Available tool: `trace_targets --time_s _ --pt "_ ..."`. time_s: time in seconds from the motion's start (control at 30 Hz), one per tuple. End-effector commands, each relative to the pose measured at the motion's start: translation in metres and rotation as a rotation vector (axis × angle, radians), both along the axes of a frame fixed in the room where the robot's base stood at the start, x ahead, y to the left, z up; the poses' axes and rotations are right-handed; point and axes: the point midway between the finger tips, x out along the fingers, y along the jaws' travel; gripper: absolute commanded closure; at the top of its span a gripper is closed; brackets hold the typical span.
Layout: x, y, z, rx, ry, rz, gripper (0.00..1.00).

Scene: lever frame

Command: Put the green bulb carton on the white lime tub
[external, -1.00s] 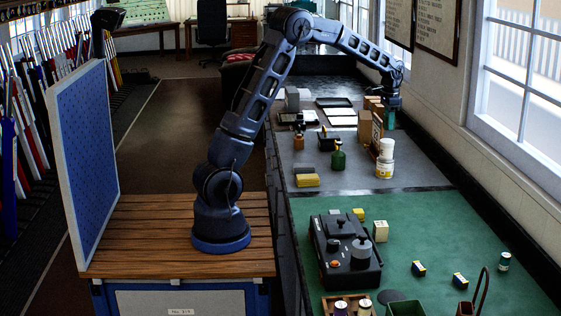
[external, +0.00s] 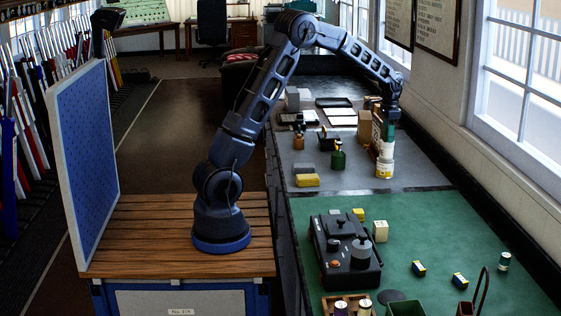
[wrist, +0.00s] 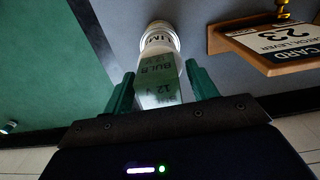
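The green bulb carton (wrist: 159,82) is between the green fingers of my gripper (wrist: 160,70) in the wrist view, with dark "BULB" and "12" lettering on it. In the external view my gripper (external: 388,122) points down above the white lime tub (external: 385,150). The tub is upright, over a white part with a yellow label. In the wrist view the tub (wrist: 158,34) shows just beyond the carton, with "LIM" lettering partly covered. I cannot tell whether carton and tub touch.
A wooden card holder (wrist: 265,45) stands close on the right in the wrist view. The green mat (external: 440,235) in front has clear room.

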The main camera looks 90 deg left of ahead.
Motion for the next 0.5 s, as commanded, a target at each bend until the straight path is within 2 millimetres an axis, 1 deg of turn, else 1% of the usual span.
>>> trace_targets --time_s 0.3,0.37,0.5 --pt "0.0 0.0 0.003 0.001 -0.001 0.0 0.42" --pt "0.0 0.0 0.006 0.001 -0.002 0.0 0.42" --pt "0.001 0.0 0.025 0.002 -0.003 0.0 0.42"
